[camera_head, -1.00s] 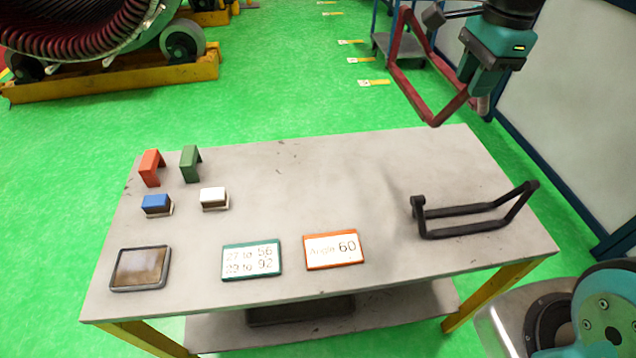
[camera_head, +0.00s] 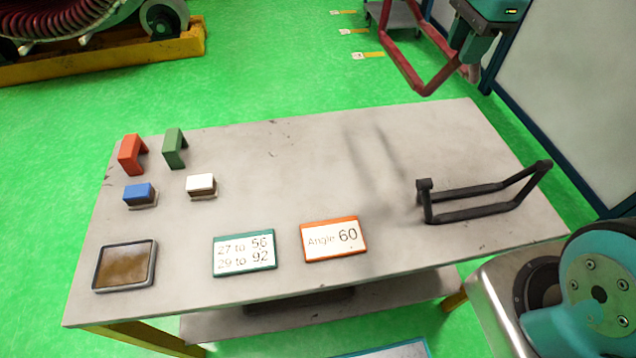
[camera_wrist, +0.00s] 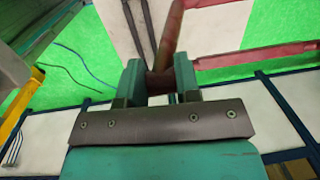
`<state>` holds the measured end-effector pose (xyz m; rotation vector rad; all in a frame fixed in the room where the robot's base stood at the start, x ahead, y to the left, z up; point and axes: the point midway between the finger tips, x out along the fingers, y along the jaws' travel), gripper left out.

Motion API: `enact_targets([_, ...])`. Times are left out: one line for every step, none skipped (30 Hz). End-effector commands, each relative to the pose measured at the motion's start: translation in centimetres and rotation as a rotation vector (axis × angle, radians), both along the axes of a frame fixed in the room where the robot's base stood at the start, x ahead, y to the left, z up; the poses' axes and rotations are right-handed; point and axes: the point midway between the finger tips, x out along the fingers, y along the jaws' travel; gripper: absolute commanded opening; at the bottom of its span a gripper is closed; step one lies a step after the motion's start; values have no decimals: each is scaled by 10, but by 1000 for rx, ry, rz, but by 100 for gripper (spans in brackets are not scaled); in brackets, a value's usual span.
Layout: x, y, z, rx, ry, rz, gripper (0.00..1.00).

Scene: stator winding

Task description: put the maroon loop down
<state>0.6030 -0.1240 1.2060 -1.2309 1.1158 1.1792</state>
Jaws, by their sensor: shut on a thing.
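The maroon loop (camera_head: 408,68) hangs in the air at the upper right of the head view, above and beyond the table's back edge. Its top runs out of the picture. My gripper (camera_head: 468,70) is shut on the loop at its right side. In the wrist view, my gripper's two teal fingers (camera_wrist: 160,82) close around the maroon bar (camera_wrist: 171,45), and another maroon length (camera_wrist: 258,55) stretches off to the right. The grey table (camera_head: 300,180) stands below, and the loop's shadow falls on it.
A black loop-shaped frame (camera_head: 475,212) rests at the table's right. Orange (camera_head: 131,150) and green (camera_head: 174,146) brackets, blue (camera_head: 139,192) and white (camera_head: 201,184) blocks, a tray (camera_head: 125,266) and two signs (camera_head: 244,250) (camera_head: 335,239) occupy the left and front. The table's middle and back are clear.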

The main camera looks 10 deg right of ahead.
Motion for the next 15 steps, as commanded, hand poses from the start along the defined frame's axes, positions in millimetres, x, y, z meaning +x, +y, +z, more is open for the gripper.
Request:
enact_targets([0,0,-13,0,-3,0,0])
enact_targets([0,0,-16,0,-3,0,0])
enact_targets([0,0,-21,0,-3,0,0])
enact_targets([0,0,-27,0,-3,0,0])
enact_targets([0,0,-31,0,-3,0,0])
enact_targets([0,0,-35,0,-3,0,0])
enact_targets([0,0,-42,0,-3,0,0])
enact_targets([0,0,-46,0,-3,0,0])
enact_targets([0,0,-50,0,-3,0,0])
enact_targets([0,0,-57,0,-3,0,0])
enact_targets([0,0,-60,0,-3,0,0])
enact_targets([0,0,-64,0,-3,0,0])
enact_targets([1,0,-66,0,-3,0,0])
enact_targets([1,0,-68,0,-3,0,0])
enact_targets([1,0,-69,0,-3,0,0])
